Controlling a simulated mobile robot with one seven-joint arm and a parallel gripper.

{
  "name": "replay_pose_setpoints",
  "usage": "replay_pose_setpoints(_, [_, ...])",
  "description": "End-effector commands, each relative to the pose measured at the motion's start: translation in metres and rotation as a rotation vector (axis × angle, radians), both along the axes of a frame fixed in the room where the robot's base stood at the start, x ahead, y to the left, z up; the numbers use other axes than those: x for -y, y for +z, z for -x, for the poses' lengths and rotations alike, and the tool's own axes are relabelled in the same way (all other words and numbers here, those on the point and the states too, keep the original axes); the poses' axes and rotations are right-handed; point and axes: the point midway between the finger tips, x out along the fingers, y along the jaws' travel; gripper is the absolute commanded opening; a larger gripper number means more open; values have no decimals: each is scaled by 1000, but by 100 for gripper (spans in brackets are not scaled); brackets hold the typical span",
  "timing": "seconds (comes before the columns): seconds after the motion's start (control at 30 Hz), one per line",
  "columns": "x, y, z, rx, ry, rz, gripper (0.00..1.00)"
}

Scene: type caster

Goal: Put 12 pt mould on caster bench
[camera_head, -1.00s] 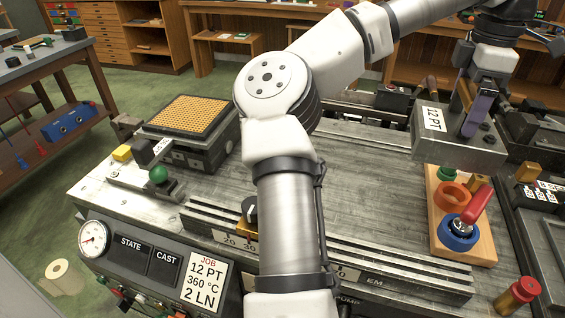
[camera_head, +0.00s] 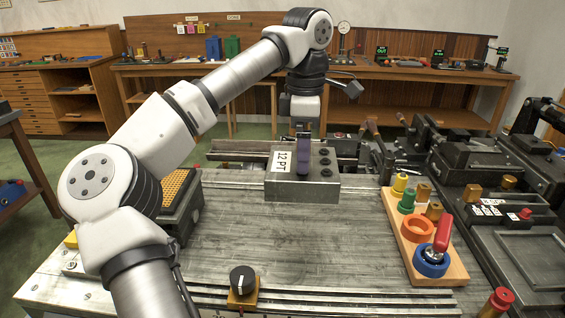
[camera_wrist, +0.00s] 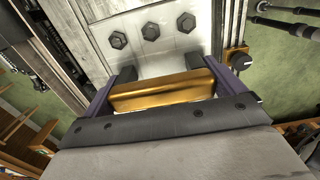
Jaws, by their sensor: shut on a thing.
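The 12 pt mould (camera_head: 324,187) is a grey metal block with a white "12 PT" label and dark bolts. My gripper (camera_head: 303,156) is shut on it from above. In the wrist view, the purple fingers of my gripper (camera_wrist: 166,86) stand on either side of the mould's brass handle (camera_wrist: 165,92), and the mould's bolted face (camera_wrist: 185,55) lies beyond. The caster bench (camera_head: 300,240) is the wide grey metal top in front. The mould is over its far middle part; I cannot tell whether it touches.
A wooden board (camera_head: 452,270) with coloured rings and a red-handled tool is at the bench's right. A black box with an amber grid top (camera_head: 176,187) is at left. A black knob (camera_head: 242,281) sits at the front rail. The bench's middle is clear.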

Motion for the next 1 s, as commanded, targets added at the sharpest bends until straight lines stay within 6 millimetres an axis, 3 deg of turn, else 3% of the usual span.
replay_pose_setpoints(0.5, [0, -106, 0, 1, 0, 2, 23])
replay_pose_setpoints(1.0, [0, -147, 0, 1, 2, 2, 23])
